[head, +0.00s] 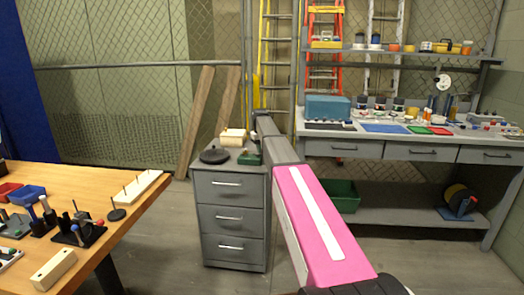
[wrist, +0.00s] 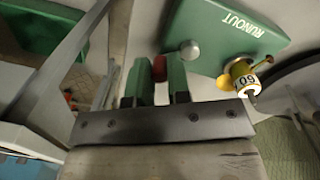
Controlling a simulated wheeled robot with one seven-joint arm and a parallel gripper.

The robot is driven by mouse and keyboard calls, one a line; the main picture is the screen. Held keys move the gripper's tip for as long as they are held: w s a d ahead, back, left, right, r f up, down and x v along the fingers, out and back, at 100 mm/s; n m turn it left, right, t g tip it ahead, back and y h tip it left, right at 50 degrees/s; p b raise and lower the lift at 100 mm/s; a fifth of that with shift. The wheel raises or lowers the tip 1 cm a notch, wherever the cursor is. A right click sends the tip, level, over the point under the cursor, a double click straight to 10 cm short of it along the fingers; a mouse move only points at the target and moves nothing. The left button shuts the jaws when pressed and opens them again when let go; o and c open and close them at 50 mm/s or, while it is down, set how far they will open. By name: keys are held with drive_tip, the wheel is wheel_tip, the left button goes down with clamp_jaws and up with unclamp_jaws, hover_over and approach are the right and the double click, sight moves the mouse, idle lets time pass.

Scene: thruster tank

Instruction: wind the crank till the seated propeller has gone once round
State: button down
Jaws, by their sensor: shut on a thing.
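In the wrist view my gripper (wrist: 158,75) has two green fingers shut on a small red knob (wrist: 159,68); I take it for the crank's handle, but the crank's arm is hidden. Just beyond is a green plate marked RUNOUT (wrist: 235,28), with a round silver knob (wrist: 190,49) near its edge. A yellow numbered drum (wrist: 241,75) with a brass-coloured pin stands at the plate's right edge. In the head view the green base (head: 249,158) shows on the drawer cabinet; my arm hides the gripper there. I cannot make out a propeller.
The grey drawer cabinet (head: 233,184) also bears a black disc (head: 214,156) and a cream block (head: 233,136). The grey workbench (head: 420,143) stands to the right, with a green bin (head: 343,196) on its lower shelf. A wooden table (head: 130,207) with parts is at left.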

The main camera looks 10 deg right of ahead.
drive_tip(key=n, duration=0.3)
drive_tip(key=w+n, duration=0.1)
drive_tip(key=n, duration=0.1)
drive_tip(key=shift+w+a+n, duration=0.1)
drive_tip(key=shift+a+n, duration=0.2)
drive_tip(key=shift+a, duration=0.1)
drive_tip(key=n, duration=0.2)
drive_tip(key=a+n, duration=0.1)
drive_tip(key=n, duration=0.2)
drive_tip(key=shift+w+a+n, duration=0.15)
drive_tip(key=shift+w+n, duration=0.15)
drive_tip(key=shift+w, duration=0.05)
drive_tip(key=c, duration=1.1)
unclamp_jaws()
drive_tip(key=shift+r, duration=0.1)
drive_tip(key=r, duration=1)
drive_tip(key=shift+s+a+r, duration=0.1)
drive_tip(key=shift+s+r, duration=0.15)
drive_tip(key=shift+r, duration=0.05)
